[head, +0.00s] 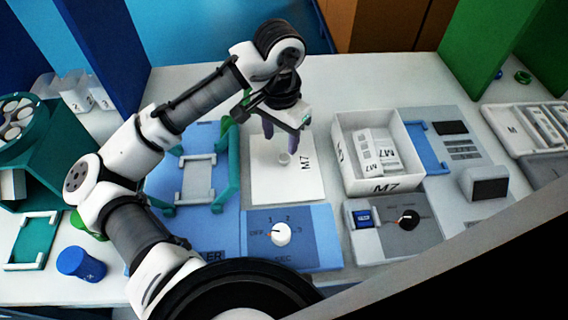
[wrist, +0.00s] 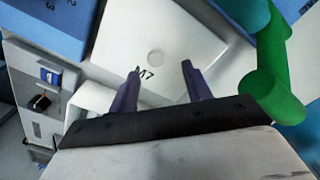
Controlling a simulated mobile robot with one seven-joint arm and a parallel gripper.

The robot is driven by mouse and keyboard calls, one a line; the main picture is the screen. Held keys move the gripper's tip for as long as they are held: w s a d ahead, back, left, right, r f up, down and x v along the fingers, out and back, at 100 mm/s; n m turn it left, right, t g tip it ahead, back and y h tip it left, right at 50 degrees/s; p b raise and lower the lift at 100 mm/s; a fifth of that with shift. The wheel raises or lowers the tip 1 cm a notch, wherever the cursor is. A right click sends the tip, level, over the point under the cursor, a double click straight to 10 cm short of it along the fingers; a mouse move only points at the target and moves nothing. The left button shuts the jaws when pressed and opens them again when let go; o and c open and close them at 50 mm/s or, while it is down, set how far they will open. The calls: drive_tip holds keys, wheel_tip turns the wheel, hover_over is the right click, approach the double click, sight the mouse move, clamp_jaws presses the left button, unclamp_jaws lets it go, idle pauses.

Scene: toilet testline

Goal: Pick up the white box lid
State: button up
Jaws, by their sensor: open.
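The white box lid (head: 268,183) is a flat white square marked M7 with a small round knob in its middle. It lies on the table between the blue fixture and the white box. In the wrist view the lid (wrist: 170,35) lies ahead of the fingers, its knob beyond and between the fingertips. My gripper (head: 286,134) is open and empty over the lid's far part, apart from the knob as far as I can tell. Its two purple fingers (wrist: 160,68) show in the wrist view.
A white M7 box (head: 348,172) holding small cartons stands right of the lid. A blue fixture with teal handles (head: 233,170) stands left. A dial panel (head: 310,222) lies in front. A green post (wrist: 275,90) is close to my gripper's right in the wrist view.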

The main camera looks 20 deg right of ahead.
drive_tip(key=shift+s+d+f+p, duration=0.1)
drive_tip(key=shift+f+p, duration=0.05)
drive_tip(key=shift+f, duration=0.8)
drive_tip(key=shift+s+d+f+p, duration=0.1)
drive_tip(key=shift+d+f+p, duration=0.05)
drive_tip(key=shift+f, duration=0.85)
drive_tip(key=shift+s+d+f+p, duration=0.1)
drive_tip(key=shift+f+p, duration=0.05)
drive_tip(key=shift+f, duration=0.8)
drive_tip(key=c, duration=1.1)
drive_tip(key=shift+o, duration=0.2)
drive_tip(key=shift+r, duration=0.1)
